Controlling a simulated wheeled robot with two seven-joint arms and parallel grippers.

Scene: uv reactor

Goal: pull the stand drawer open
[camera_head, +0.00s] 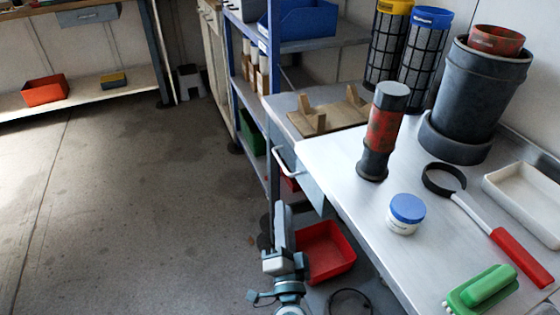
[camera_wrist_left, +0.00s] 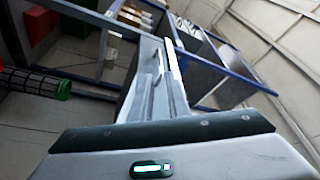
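The stand drawer (camera_head: 311,184) is a grey-blue front under the left edge of the pale worktop in the head view. Its pale bar handle (camera_head: 286,164) stands out from the front, and the drawer looks closed. My left gripper (camera_head: 281,206) is below the handle in the picture, apart from it, with fingers pointing up the picture. My right gripper is not in view.
A red bin (camera_head: 326,250) sits low, just right of my left gripper. A blue-framed shelf (camera_head: 243,85) stands beyond the drawer. The worktop (camera_head: 345,165) carries a jar, a cylinder and tools. Open floor (camera_head: 130,190) lies to the left.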

